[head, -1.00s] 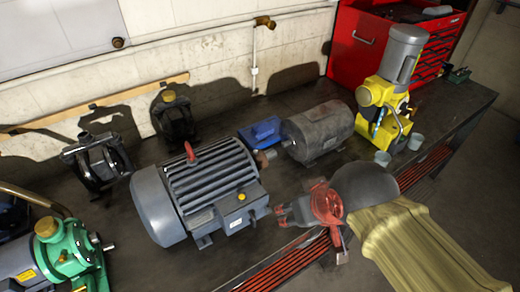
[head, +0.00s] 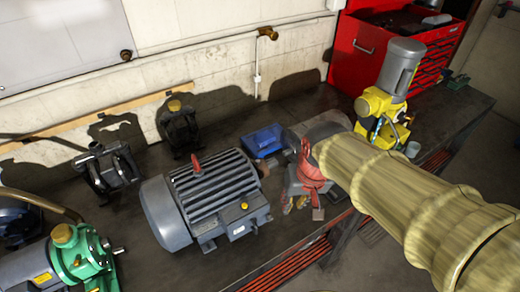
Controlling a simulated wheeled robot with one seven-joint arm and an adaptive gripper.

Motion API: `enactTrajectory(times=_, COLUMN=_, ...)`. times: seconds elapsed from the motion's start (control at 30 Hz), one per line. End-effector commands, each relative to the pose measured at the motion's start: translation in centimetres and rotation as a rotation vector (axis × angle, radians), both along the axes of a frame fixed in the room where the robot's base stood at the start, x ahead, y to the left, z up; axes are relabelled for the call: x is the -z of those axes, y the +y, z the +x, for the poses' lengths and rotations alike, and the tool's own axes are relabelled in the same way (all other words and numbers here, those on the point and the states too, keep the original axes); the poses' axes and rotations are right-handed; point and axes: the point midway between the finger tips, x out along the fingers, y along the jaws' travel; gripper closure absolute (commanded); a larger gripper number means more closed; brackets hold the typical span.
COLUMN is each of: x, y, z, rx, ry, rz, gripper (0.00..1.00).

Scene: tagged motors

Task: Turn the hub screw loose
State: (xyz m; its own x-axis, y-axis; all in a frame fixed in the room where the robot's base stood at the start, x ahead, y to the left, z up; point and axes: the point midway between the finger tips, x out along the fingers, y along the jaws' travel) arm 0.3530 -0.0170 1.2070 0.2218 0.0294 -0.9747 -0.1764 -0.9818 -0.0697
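A large grey finned motor (head: 212,196) with a red lifting eye (head: 196,163) lies on the workbench in the middle of the head view. A brown hub-like piece (head: 263,169) shows at its right end, on the side facing the smaller grey motor (head: 300,130). The smaller motor is mostly hidden behind my arm. I cannot make out the hub screw itself. My gripper (head: 290,204) is just right of the large motor, pointing down at the bench. My wrist covers much of it, so I cannot tell if its fingers are open or shut.
A blue box (head: 263,141) sits behind the hub. A yellow machine (head: 382,100) and a red tool chest (head: 345,45) stand at the back right. A green pump (head: 80,258) is at the front left.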

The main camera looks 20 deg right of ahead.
Motion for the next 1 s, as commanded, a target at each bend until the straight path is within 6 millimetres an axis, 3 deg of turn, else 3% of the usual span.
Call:
enactTrajectory(times=0.07, x=-0.2, y=-0.3, z=2.8, rx=0.139, ry=0.055, rz=0.059, gripper=0.79)
enactTrajectory(times=0.3, x=2.5, y=-0.9, z=12.0, rx=0.793, ry=0.172, rz=0.274, gripper=0.79)
enactTrajectory(times=0.5, x=4.5, y=-1.1, z=18.1, rx=1.337, ry=0.220, rz=0.436, gripper=0.79)
enactTrajectory(times=0.6, x=4.5, y=-0.9, z=20.8, rx=1.585, ry=0.230, rz=0.522, gripper=0.79)
enactTrajectory(times=0.73, x=2.8, y=-0.9, z=23.4, rx=1.847, ry=0.231, rz=0.633, gripper=0.79)
enactTrajectory(times=1.0, x=2.6, y=-0.8, z=23.8, rx=2.111, ry=0.268, rz=0.696, gripper=0.79)
